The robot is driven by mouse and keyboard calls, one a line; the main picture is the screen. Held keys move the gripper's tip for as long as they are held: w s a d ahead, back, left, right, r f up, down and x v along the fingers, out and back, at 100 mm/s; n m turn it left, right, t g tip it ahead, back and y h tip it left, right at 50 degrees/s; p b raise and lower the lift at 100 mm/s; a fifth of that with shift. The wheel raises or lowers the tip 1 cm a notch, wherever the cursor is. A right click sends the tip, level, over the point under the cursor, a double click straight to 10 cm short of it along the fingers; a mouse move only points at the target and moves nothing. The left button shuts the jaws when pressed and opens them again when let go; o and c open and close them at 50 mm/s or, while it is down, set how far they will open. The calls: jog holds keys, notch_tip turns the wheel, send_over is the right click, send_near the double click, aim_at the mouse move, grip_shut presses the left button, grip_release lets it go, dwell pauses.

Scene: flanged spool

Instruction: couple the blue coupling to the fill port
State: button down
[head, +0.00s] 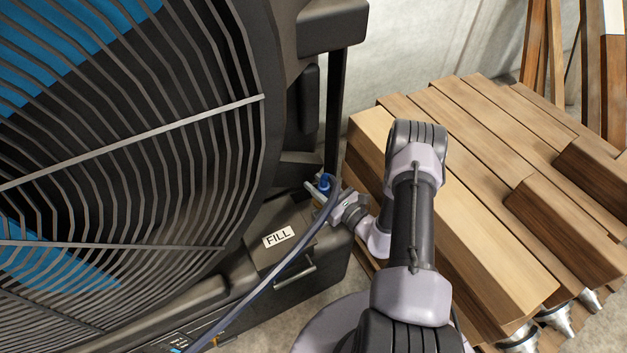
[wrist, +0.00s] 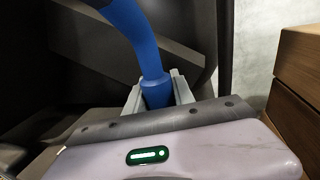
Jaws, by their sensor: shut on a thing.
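The blue coupling (head: 325,183) is between the fingers of my gripper (head: 322,189), beside the dark machine and behind the FILL label (head: 279,237). In the wrist view my gripper (wrist: 156,88) is shut on the blue coupling (wrist: 156,93), one pale finger on each side. A blue hose (wrist: 137,35) rises from the coupling there. In the head view the hose (head: 285,268) curves down to the lower left. I cannot make out the fill port in either view. Whether the coupling touches it is hidden.
The machine's large round grille (head: 130,170) fills the left. A metal handle (head: 295,272) sticks out below the label. Stacked wooden beams (head: 470,190) stand close on the right of my arm. A dark upright post (head: 334,120) rises behind the coupling. A pale wall is at the back.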

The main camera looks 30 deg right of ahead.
notch_tip(320, 180, down, 4)
jog(key=shift+f+b, duration=0.1)
jog(key=shift+b, duration=1.05)
jog(key=shift+f, duration=1.25)
jog(key=shift+f, duration=0.55)
jog(key=c, duration=1)
grip_release()
